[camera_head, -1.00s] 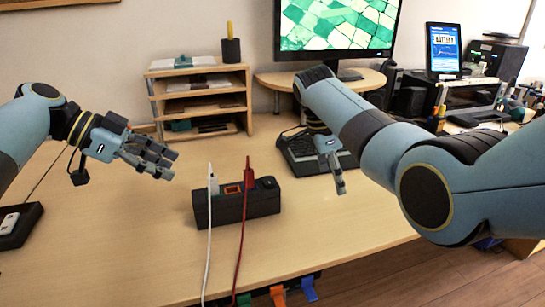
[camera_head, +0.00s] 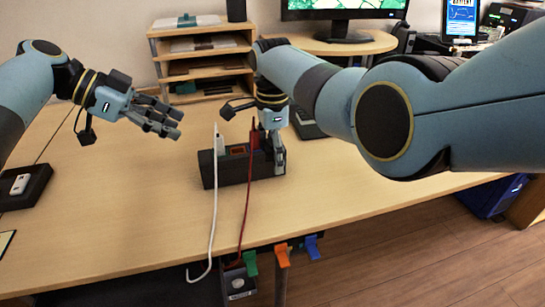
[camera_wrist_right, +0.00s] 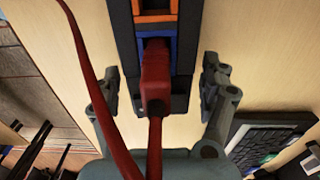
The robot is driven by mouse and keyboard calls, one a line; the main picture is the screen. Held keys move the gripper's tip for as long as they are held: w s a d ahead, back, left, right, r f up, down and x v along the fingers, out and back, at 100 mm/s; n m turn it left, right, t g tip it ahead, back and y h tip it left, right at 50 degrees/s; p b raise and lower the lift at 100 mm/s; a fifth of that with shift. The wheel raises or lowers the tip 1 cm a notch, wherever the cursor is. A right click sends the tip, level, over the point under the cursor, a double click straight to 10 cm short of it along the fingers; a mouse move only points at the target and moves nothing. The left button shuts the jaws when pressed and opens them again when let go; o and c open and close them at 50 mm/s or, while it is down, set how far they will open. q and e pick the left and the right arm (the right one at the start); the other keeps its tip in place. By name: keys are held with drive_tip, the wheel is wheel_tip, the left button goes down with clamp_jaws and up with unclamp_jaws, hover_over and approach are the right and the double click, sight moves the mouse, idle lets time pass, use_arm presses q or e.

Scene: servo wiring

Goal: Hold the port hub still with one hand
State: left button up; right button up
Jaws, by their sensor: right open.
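The port hub (camera_head: 225,172) is a long black box on the table, with an orange-rimmed port on top. A white plug (camera_head: 220,145) and a red plug (camera_head: 256,137) stand in it, each with a cable. My right gripper (camera_head: 278,160) is over the hub's right end, pointing down. In the right wrist view, my right gripper's open fingers (camera_wrist_right: 160,85) lie on either side of the hub (camera_wrist_right: 123,45) and the red plug (camera_wrist_right: 156,78), with gaps on both sides. My left gripper (camera_head: 168,121) is open and empty above the table, left of the hub.
The red cable (camera_head: 245,205) and white cable (camera_head: 213,215) run over the table's front edge. Coloured clips (camera_head: 282,255) hang there. A keyboard (camera_wrist_right: 262,145) lies beside the right gripper. A black tray (camera_head: 25,187) lies far left.

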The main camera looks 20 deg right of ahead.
drive_tip(key=shift+f, duration=1.05)
drive_tip(key=c, duration=1.4)
drive_tip(key=shift+o, duration=0.2)
use_arm(q)
drive_tip(key=y, duration=0.6)
approach(217, 136)
drive_tip(key=x, duration=1)
drive_tip(key=shift+f, duration=0.1)
